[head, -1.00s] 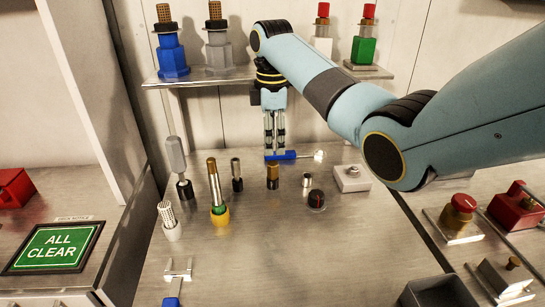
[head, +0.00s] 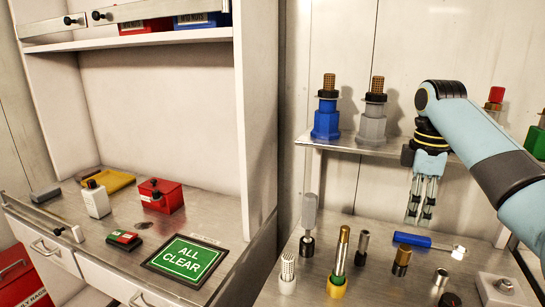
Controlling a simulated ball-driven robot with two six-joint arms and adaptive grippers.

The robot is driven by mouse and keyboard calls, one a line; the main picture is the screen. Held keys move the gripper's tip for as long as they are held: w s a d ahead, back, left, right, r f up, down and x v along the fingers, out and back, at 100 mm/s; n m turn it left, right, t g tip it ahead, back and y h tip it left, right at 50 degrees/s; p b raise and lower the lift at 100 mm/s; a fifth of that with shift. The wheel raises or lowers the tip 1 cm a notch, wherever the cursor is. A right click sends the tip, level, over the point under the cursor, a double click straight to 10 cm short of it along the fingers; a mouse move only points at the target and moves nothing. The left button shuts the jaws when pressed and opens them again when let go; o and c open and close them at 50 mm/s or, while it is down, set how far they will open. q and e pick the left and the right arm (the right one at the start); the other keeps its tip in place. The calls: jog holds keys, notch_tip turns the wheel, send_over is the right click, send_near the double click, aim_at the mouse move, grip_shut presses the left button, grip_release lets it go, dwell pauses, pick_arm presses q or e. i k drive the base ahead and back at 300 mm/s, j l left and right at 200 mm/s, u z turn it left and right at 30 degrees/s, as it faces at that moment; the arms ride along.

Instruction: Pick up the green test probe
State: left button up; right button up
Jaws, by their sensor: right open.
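A brass-coloured rod with a green band (head: 336,279) stands upright in a yellow base on the metal worktop. It is the only probe-like thing with green on it; I cannot tell for sure that it is the green test probe. My right gripper (head: 420,218) points down, open and empty, behind and to the right of the rod. A blue-handled tool (head: 412,239) lies on the worktop just below its fingertips, with a small visible gap. My left gripper is not in view.
A white ribbed piece (head: 288,273), a grey-topped post (head: 308,225), a dark-based cylinder (head: 361,249) and a brass-and-black fitting (head: 401,261) stand around the rod. A shelf (head: 345,146) with blue and grey connectors is behind.

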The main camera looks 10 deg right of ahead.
aim_at(338, 274)
jog(key=k+j, duration=1.2)
jog(key=k, duration=0.05)
